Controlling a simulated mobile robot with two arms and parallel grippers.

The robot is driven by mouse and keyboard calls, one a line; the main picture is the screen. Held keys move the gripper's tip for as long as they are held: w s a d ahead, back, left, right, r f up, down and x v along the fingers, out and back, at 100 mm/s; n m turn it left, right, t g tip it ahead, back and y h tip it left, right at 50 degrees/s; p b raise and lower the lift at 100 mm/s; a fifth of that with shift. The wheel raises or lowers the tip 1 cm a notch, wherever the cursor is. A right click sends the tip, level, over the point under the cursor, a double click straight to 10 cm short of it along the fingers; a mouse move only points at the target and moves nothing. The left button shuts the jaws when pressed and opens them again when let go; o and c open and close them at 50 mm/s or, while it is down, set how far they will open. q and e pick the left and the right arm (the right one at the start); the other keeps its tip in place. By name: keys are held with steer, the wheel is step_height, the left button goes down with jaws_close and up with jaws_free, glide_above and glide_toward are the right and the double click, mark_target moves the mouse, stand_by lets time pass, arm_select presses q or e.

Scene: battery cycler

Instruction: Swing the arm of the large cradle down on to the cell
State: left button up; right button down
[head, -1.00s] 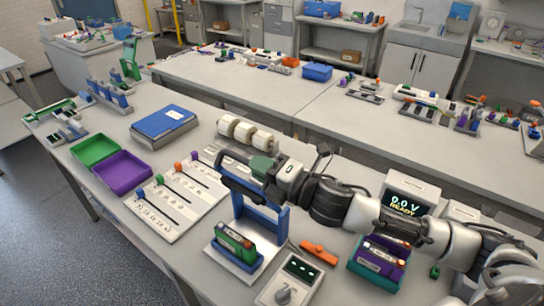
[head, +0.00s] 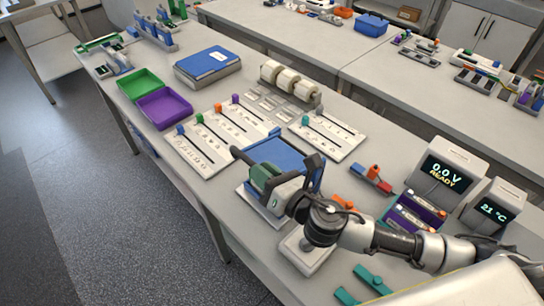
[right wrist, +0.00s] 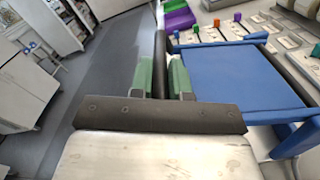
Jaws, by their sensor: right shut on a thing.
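The large cradle has a white base (head: 256,204) and blue framework (head: 283,152). My right gripper (head: 262,178) is at its near side, over the base. In the right wrist view its green finger pads (right wrist: 162,78) close on a dark bar (right wrist: 160,50) beside the blue frame (right wrist: 225,75). I take this bar to be part of the cradle's arm. The cell is hidden behind the frame and my gripper. How far the arm is from the cell cannot be told. My left gripper is out of view.
White slotted boards (head: 200,152) lie left of and behind the cradle. A purple tray (head: 164,106) and a green tray (head: 143,84) are farther left. A meter reading 0.0 V (head: 446,174) and purple cells (head: 417,210) stand at right. The table's front edge is close to the cradle.

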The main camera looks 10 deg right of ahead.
steer(key=shift+s+a+f+n+b, duration=0.15)
steer(key=shift+a+f+n+b, duration=0.1)
steer(key=shift+f+n, duration=0.55)
steer(key=shift+s+a+f+n+b, duration=0.2)
steer(key=shift+f+n, duration=0.3)
steer(key=shift+f, duration=0.45)
steer(key=c, duration=1.4)
jaws_free()
steer(key=b+v, duration=0.3)
steer(key=v, duration=0.7)
steer(key=shift+s+d+b, duration=0.2)
steer(key=shift+s+b, duration=0.05)
steer(key=shift+b, duration=0.15)
steer(key=shift+f, duration=0.1)
